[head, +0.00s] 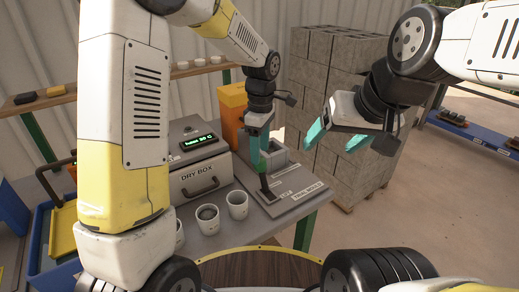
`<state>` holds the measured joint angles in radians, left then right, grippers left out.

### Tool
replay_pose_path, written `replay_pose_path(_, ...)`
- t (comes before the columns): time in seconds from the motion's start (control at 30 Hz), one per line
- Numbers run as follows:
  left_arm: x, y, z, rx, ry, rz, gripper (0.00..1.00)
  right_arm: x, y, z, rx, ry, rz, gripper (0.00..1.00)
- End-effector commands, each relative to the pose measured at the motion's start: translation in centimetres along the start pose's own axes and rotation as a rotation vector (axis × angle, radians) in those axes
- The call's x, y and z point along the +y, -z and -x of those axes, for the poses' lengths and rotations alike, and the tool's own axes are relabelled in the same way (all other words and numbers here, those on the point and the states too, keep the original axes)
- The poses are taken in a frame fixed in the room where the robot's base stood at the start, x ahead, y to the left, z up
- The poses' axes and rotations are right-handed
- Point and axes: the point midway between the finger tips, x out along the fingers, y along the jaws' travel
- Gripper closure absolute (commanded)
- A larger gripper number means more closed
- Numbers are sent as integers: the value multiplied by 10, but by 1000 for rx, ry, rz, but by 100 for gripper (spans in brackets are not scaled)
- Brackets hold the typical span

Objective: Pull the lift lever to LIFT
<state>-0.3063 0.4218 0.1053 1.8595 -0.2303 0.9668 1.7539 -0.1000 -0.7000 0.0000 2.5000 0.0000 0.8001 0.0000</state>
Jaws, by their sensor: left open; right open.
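The lift lever (264,182) is a short dark stick rising from a slot in a grey base plate (298,192) at the front right corner of the bench. Small labels lie beside the slot, too small to read with certainty. My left gripper (260,166) points down at the lever, with its teal fingers at or around the lever's top. It is open; whether it touches the lever is unclear. A grey block mould (280,157) stands just behind the lever. My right gripper (336,142) is open and empty, in the air to the right of the bench.
A grey dry box (200,175) with a lit green display stands left of the lever. White cups (237,205) stand in front of it. An orange container (232,108) is behind. Stacked grey blocks (330,75) stand behind the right gripper. Open floor lies to the right.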

Motion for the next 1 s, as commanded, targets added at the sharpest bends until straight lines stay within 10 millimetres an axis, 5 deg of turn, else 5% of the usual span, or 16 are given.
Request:
replay_pose_path(0.23, 0, 0, -31, 0, 1, -1, 41, 0, 0, 0, 0, 0, 0, 26)
replay_pose_path(0.57, 0, 0, -37, 0, -1, -2, 41, 0, 0, 0, 0, 0, 0, 26)
replay_pose_path(0.87, 0, 0, -36, 0, -2, -1, 96, 0, 0, 0, 0, 0, 0, 26)
replay_pose_path(1.0, 0, 0, -36, 0, -2, -1, 100, 0, 0, 0, 0, 0, 0, 26)
